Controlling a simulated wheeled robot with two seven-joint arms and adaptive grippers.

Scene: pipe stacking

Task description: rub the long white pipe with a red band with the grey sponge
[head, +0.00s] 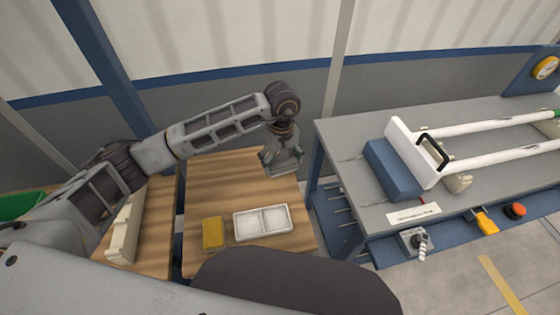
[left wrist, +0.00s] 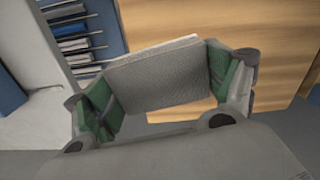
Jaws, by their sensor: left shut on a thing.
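My left gripper (head: 281,158) is shut on the grey sponge (head: 285,170), above the back right part of the wooden table. In the left wrist view the sponge (left wrist: 160,76) is a flat grey block with a paler far edge, squeezed between the green finger pads. Two long white pipes lie on the grey bench at the right: a rear pipe (head: 485,126) and a front pipe (head: 500,157). I see no red band on either, so I cannot tell which one is the banded pipe. The sponge is well apart from both pipes. My right gripper is out of view.
The wooden table (head: 215,180) bears a yellow sponge (head: 212,234) and a white two-part tray (head: 263,223). A white and blue fixture with a black handle (head: 432,152) stands at the bench's near end. A gap separates table and bench (head: 350,140).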

